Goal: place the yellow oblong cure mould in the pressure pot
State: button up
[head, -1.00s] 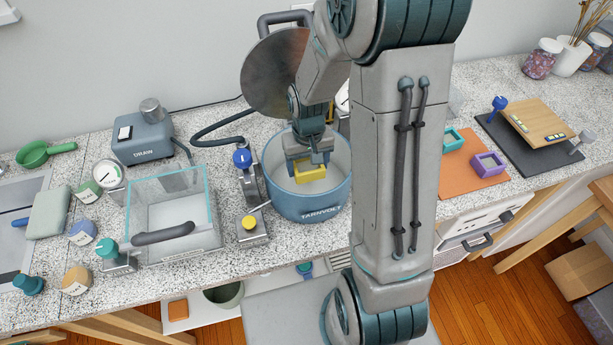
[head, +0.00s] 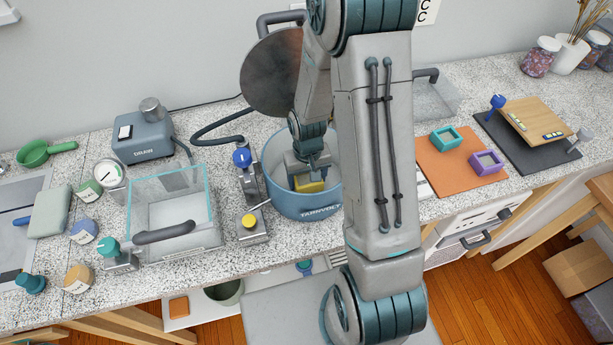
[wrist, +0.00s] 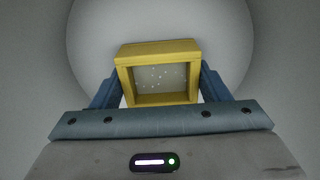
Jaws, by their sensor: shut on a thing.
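The yellow oblong cure mould (head: 310,187) is inside the blue pressure pot (head: 310,209), low in its opening. In the wrist view the mould (wrist: 157,52) shows its open face, with a pale speckled inside, against the pot's light interior (wrist: 90,25). My gripper (head: 308,176) reaches down into the pot and is shut on the mould, one finger on each side. Whether the mould touches the pot floor cannot be told. The pot's round metal lid (head: 272,75) stands raised behind it.
A clear glass chamber (head: 170,215) stands left of the pot. A blue-knobbed valve (head: 242,157) and a yellow-knobbed fitting (head: 250,222) stand close to the pot's left side. Teal (head: 446,138) and purple (head: 487,162) moulds lie on an orange mat (head: 440,170) at right.

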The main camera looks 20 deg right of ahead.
jog(key=o, duration=1)
jog(key=shift+f, duration=0.1)
jog(key=shift+o, duration=0.2)
notch_tip(320, 180, up, 12)
jog(key=s+r+t, duration=0.3)
jog(key=s+r, duration=1.1)
jog(key=shift+s+r+t+b, duration=0.2)
jog(key=shift+r+t+b, duration=0.05)
jog(key=shift+t+b, duration=0.15)
jog(key=shift+a, duration=0.1)
